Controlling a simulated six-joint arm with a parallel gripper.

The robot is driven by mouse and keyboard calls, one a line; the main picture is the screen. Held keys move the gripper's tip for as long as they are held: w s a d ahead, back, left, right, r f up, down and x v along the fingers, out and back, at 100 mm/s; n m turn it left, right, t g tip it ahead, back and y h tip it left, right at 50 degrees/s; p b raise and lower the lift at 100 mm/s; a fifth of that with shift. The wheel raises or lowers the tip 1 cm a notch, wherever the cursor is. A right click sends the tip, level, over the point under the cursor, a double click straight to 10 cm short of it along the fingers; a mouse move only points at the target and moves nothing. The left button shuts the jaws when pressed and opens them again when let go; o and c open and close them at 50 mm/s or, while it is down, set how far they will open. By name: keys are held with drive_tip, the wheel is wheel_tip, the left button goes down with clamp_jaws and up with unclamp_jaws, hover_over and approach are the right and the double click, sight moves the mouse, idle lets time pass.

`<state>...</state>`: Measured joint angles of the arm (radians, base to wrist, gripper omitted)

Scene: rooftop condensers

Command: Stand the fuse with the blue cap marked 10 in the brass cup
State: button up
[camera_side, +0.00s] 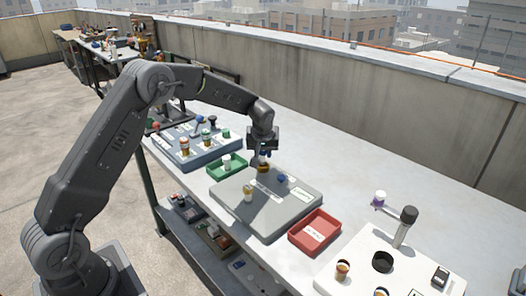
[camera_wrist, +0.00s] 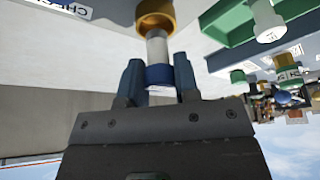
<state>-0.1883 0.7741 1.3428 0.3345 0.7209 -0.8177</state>
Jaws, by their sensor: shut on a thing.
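My gripper (camera_side: 264,152) is shut on a fuse over the grey board. In the wrist view the fingers of my gripper (camera_wrist: 160,78) close on the fuse's blue cap (camera_wrist: 159,75). The fuse's white body (camera_wrist: 157,48) points away from the fingers to the brass cup (camera_wrist: 155,14). Its far end is at the cup's mouth; I cannot tell whether it is seated. The mark on the cap is not readable. In the side view the brass cup (camera_side: 263,168) stands right under my gripper, on the far part of the grey board (camera_side: 262,217).
A brass-based piece (camera_side: 248,192) and a blue piece (camera_side: 282,178) are on the board. A green tray (camera_side: 214,171) holding a white fuse and a red tray (camera_side: 322,242) flank it. A blue-grey rack (camera_side: 190,160) stands beyond; a white block (camera_side: 350,268) is at front right.

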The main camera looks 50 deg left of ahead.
drive_tip(key=shift+f, duration=1.25)
idle(0.8)
drive_tip(key=o, duration=1)
drive_tip(key=v, duration=1.3)
drive_tip(key=shift+s+d+r, duration=0.15)
drive_tip(key=shift+r, duration=0.2)
